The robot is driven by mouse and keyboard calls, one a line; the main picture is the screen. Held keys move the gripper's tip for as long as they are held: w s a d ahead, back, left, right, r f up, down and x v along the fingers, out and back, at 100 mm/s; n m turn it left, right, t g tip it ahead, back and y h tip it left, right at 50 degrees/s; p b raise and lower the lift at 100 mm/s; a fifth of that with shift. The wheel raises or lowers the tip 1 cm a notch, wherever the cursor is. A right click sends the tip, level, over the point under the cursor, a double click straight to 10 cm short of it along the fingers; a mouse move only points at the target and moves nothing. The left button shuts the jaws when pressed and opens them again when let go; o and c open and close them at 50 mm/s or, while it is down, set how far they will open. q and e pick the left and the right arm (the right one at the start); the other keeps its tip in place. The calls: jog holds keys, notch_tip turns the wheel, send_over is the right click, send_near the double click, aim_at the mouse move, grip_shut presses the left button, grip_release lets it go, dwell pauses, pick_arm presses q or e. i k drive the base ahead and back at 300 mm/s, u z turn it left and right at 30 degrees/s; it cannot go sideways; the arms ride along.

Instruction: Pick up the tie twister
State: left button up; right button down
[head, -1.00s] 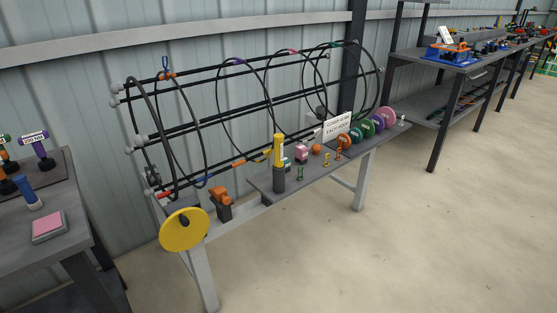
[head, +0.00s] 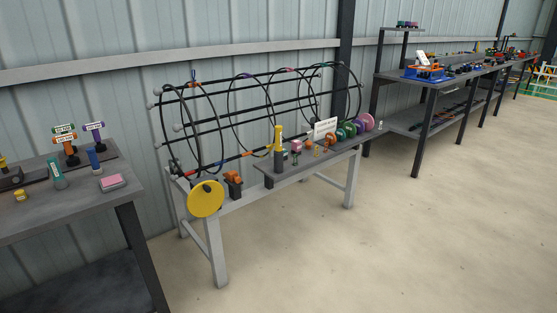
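A bench with a cage frame of black rods and hoops (head: 250,122) stands in the middle of the head view. An upright tool with a yellow upper part (head: 278,138) and a dark lower part stands on the bench's grey shelf (head: 290,168). An orange tool (head: 233,177) sits in a dark holder left of it. I cannot tell for certain which of these is the tie twister. Neither of my grippers is in view.
A yellow disc (head: 206,199) is on the bench's near end. Coloured wheels (head: 356,126) and a white card (head: 325,128) are at its right. A dark table (head: 55,215) with small tools is at left. The concrete floor (head: 400,240) in front is clear.

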aim_at(278, 129)
jog(key=u, duration=0.75)
jog(key=i, duration=1.85)
jog(key=z, duration=1.2)
jog(key=i, duration=0.6)
jog(key=z, duration=0.55)
